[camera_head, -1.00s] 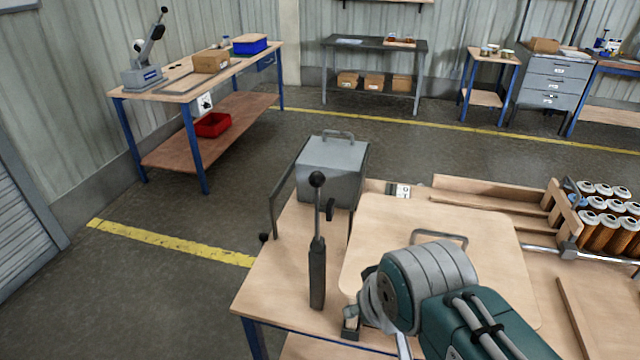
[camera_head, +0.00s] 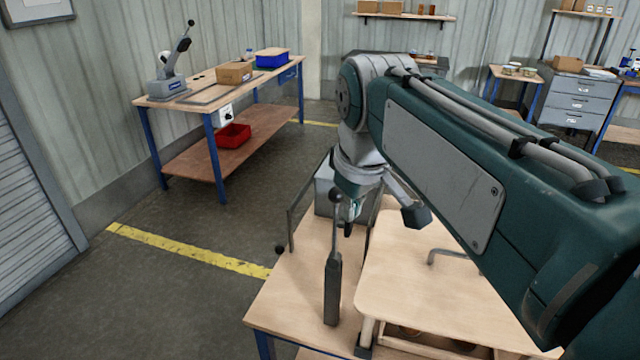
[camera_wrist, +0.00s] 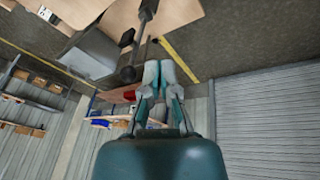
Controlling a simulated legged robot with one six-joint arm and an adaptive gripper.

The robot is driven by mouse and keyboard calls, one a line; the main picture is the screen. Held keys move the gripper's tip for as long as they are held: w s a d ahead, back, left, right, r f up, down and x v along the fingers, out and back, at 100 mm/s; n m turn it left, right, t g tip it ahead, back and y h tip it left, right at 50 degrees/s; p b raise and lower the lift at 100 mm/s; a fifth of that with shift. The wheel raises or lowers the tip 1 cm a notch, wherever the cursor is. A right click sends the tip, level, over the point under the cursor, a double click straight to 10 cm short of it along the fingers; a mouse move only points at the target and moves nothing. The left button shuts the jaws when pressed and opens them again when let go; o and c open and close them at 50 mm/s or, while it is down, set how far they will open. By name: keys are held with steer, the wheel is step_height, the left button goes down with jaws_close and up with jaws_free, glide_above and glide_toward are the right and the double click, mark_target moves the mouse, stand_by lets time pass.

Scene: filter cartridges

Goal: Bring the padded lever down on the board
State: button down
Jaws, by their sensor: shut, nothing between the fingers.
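The padded lever (camera_head: 333,285) stands upright at the left of the wooden board (camera_head: 415,285), with a thick dark lower part and a black ball knob on a thin rod. In the wrist view the lever's knob (camera_wrist: 127,74) is close to the left of my fingers, with its dark pad (camera_wrist: 127,38) on the rod's side. The board has a metal loop handle on top. My gripper (camera_wrist: 160,68) is shut and empty, pointing down beside the upper lever. In the head view my gripper (camera_head: 347,205) is partly hidden by the knob; I cannot tell if they touch.
A grey metal box (camera_head: 326,190) stands behind the lever, partly hidden by my arm. A thin frame with a black knob (camera_head: 281,249) is at the bench's left edge. The floor left of the bench is free. A workbench (camera_head: 205,92) stands farther back left.

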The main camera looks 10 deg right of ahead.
steer(key=w+a+r+n+g, duration=0.1)
steer(key=w+a+r+n, duration=0.1)
steer(key=w, duration=0.6)
steer(key=w+a+r+n+g, duration=0.2)
steer(key=w+a+r+n, duration=0.1)
steer(key=w+n, duration=0.3)
steer(key=shift+w+a+r+h, duration=0.2)
steer(key=shift+w+a+h, duration=0.25)
steer(key=shift+w, duration=0.55)
steer(key=s+d+f, duration=0.1)
steer(key=d+f, duration=0.3)
steer(key=f, duration=0.6)
steer(key=shift+d+f, duration=0.2)
steer(key=shift+f, duration=0.2)
